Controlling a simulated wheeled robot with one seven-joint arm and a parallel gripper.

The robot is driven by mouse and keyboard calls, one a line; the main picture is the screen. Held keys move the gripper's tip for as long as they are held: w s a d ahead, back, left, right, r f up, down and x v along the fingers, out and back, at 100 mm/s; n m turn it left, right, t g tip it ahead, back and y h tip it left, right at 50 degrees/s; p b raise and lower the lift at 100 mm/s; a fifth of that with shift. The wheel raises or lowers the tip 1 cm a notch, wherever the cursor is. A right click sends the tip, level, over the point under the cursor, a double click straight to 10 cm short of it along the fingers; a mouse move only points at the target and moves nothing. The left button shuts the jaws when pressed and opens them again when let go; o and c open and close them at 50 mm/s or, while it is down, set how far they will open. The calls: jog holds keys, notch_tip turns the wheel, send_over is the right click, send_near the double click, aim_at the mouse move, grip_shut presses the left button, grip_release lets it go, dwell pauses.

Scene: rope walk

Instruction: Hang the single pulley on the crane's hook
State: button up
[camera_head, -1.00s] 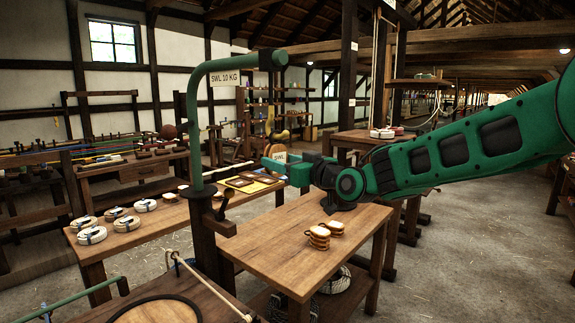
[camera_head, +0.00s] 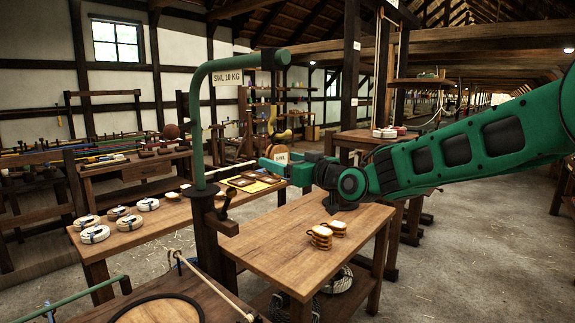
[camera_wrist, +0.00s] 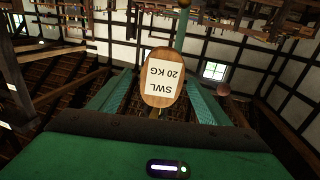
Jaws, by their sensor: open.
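The crane (camera_head: 197,125) is a green post with a bent arm carrying an "SWL 10 KG" sign. Its dark arm end (camera_head: 281,58) is above my gripper; I cannot make out the hook. A wooden oval pulley block (camera_head: 282,157) with a white label is at my gripper (camera_head: 275,165), well below the arm end. In the wrist view the pulley (camera_wrist: 161,78), labelled "SWL 20 KG" upside down, sits between the green fingers of my open gripper (camera_wrist: 158,98). I cannot tell whether anything holds it from above.
The nearer table (camera_head: 262,258) carries two striped wooden blocks (camera_head: 320,237) below my arm. The bench behind the crane holds several white rope coils (camera_head: 95,234) and a yellow tray (camera_head: 262,183). A round-topped stand (camera_head: 155,312) is at the front.

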jog(key=v, duration=1.1)
jog(key=s+d+f+m+g+h, duration=0.2)
jog(key=s+d+f+h, duration=0.15)
jog(key=d+f, duration=0.4)
jog(key=s+d+f+m+g+h, duration=0.2)
jog(key=s+d+f+h, duration=0.15)
jog(key=d, duration=0.65)
jog(key=s+d+f+m+g+h, duration=0.2)
jog(key=s+d+f+h, duration=0.15)
jog(key=d+f, duration=0.45)
jog(key=s+d+f+m+g, duration=0.2)
jog(key=s+d+m, duration=0.1)
jog(key=s, duration=0.6)
jog(key=s+d+f+m+g, duration=0.2)
jog(key=s+d, duration=0.3)
jog(key=s, duration=0.5)
jog(key=s+d+f+m+g+h, duration=0.1)
jog(key=s+d+f+m+g, duration=0.1)
jog(key=s, duration=0.7)
jog(key=shift+s+d+m+g, duration=0.2)
jog(key=shift+d+m+g, duration=0.65)
jog(key=shift+d, duration=0.4)
